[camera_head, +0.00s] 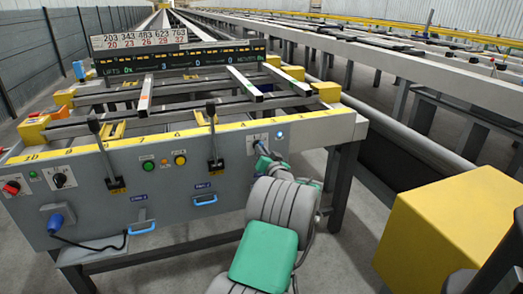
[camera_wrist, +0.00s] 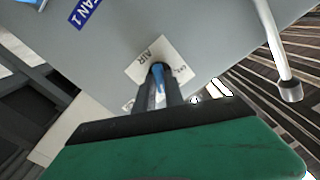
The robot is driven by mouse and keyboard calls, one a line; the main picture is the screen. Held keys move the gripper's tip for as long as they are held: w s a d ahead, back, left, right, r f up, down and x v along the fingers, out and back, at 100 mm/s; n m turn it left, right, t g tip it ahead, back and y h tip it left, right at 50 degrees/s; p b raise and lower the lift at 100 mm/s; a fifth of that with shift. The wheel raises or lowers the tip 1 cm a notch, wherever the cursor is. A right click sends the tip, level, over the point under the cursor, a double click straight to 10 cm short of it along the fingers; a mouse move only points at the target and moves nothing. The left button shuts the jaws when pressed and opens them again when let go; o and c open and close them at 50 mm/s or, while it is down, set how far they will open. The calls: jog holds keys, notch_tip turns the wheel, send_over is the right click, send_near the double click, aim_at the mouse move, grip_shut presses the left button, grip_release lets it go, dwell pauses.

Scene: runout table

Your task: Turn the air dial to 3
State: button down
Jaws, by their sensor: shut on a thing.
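The air dial (camera_wrist: 158,80) is a blue knob on a white plate lettered AIR, on the grey front panel of the table. In the wrist view my gripper (camera_wrist: 162,72) has its two dark fingers on either side of the blue knob, shut on it. The fingers hide much of the knob and part of the plate's markings, so I cannot read its setting. In the head view the white plate (camera_head: 257,142) shows at the panel's right end, with my gripper (camera_head: 262,149) at it and my arm covering the area below.
The panel also carries two black levers (camera_head: 213,135), a green button (camera_head: 148,165), a yellow button (camera_head: 180,160), a red switch (camera_head: 12,187) and blue handles (camera_head: 205,199). A yellow block (camera_head: 450,235) stands at the right. A lever with a dark tip (camera_wrist: 290,90) is near the wrist view's right edge.

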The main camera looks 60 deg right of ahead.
jog(key=m+p, duration=0.2)
jog(key=m, duration=0.4)
jog(key=shift+r+p, duration=0.2)
jog(key=shift+p, duration=0.1)
dwell(0.3)
jog(key=c, duration=1.4)
grip_release()
jog(key=shift+f, duration=0.2)
jog(key=shift+c, duration=0.2)
jog(key=p+v, duration=0.1)
jog(key=v, duration=0.6)
jog(key=shift+s+a, duration=0.25)
jog(key=shift+a, duration=0.05)
